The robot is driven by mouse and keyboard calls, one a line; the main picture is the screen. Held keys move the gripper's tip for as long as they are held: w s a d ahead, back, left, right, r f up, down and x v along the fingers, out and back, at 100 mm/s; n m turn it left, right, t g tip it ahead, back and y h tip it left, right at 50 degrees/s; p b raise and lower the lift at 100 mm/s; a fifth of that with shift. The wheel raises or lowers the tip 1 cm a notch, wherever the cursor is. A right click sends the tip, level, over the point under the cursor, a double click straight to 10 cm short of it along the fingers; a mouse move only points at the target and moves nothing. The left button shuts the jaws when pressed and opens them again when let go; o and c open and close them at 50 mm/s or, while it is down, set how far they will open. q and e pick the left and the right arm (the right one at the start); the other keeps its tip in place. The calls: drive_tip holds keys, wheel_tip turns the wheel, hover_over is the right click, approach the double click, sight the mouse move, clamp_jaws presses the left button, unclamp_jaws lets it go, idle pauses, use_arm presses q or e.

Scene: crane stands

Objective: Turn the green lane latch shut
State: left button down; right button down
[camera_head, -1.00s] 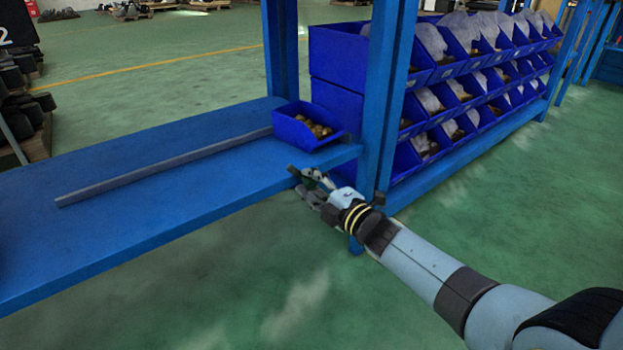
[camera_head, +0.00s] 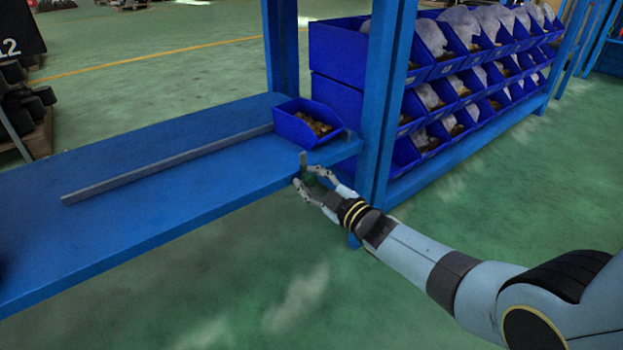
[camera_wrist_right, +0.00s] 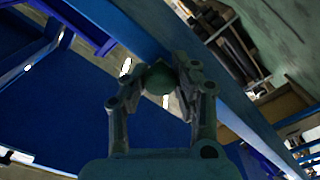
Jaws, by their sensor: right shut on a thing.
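The green lane latch (camera_head: 309,179) sits at the front edge of the blue shelf, close to the blue post. Its small grey-brown bar (camera_head: 303,160) stands nearly upright above the shelf edge. My right gripper (camera_head: 306,177) is shut on the latch, a finger on each side. In the right wrist view the dark green round knob (camera_wrist_right: 158,78) sits between the two fingertips (camera_wrist_right: 160,72). The fingers partly hide the knob in the head view. My left gripper is not in view.
A blue bin (camera_head: 291,134) of brown pieces stands on the shelf (camera_head: 130,225) beside the post (camera_head: 388,95). A long grey rail (camera_head: 165,167) lies along the shelf. Racked blue bins (camera_head: 338,57) stand behind the post. Open green floor lies in front.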

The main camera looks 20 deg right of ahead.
drive_tip(key=shift+w+r, duration=0.1)
drive_tip(key=shift+r, duration=0.05)
idle(0.3)
drive_tip(key=c, duration=1)
unclamp_jaws()
drive_tip(key=shift+f, duration=0.2)
drive_tip(key=shift+s+d, duration=0.15)
drive_tip(key=shift+s, duration=0.25)
drive_tip(key=v, duration=1.1)
drive_tip(key=shift+s+r, duration=0.1)
